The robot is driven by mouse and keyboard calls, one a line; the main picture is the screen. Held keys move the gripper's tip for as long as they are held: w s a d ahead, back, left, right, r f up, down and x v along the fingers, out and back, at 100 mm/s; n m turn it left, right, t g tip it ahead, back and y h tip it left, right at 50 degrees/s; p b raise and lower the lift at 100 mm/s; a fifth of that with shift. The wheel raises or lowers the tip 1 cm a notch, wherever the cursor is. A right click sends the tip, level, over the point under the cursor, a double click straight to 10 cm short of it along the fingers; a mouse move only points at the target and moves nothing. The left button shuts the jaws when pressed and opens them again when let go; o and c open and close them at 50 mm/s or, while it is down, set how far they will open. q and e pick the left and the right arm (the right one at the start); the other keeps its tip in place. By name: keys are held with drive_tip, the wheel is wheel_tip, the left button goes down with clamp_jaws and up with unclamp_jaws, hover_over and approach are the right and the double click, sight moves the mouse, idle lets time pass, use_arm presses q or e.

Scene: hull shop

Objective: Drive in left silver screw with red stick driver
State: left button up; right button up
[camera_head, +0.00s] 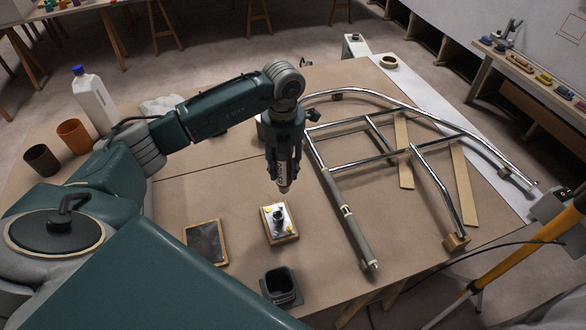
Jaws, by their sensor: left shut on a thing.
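My left gripper (284,152) points down over the middle of the table and is shut on a slim grey stick-shaped tool (283,180) with a dark, slightly reddish lower end. The tool hangs nearly upright, and its tip is above and apart from the work piece. The work piece is a small wooden block with a bright metal plate (280,228), a dark fitting in its middle and small yellow spots at its edges. I cannot make out a silver screw on it at this size. My right gripper is not in view.
A dark flat tray (206,242) and a black square cup (281,285) lie near the block. A chrome tube frame (375,140) fills the table's right side, its grey padded tube (346,215) close by. A white bottle (92,100) and two cups (75,136) stand left.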

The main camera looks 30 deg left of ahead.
use_arm(q)
drive_tip(key=shift+a+f, duration=0.2)
drive_tip(key=shift+a, duration=0.05)
drive_tip(key=f, duration=0.1)
drive_tip(key=a+f+b, duration=0.1)
drive_tip(key=f+b, duration=0.1)
drive_tip(key=shift+s+a+f, duration=0.1)
drive_tip(key=shift+s+a, duration=0.15)
drive_tip(key=shift+a, duration=0.1)
drive_tip(key=shift+w+d+f+b, duration=0.1)
drive_tip(key=shift+d+f+b, duration=0.1)
drive_tip(key=shift+f+b, duration=0.35)
drive_tip(key=shift+d+f+b, duration=0.15)
drive_tip(key=shift+f+b, duration=0.2)
drive_tip(key=shift+f, duration=0.25)
drive_tip(key=shift+a, duration=0.1)
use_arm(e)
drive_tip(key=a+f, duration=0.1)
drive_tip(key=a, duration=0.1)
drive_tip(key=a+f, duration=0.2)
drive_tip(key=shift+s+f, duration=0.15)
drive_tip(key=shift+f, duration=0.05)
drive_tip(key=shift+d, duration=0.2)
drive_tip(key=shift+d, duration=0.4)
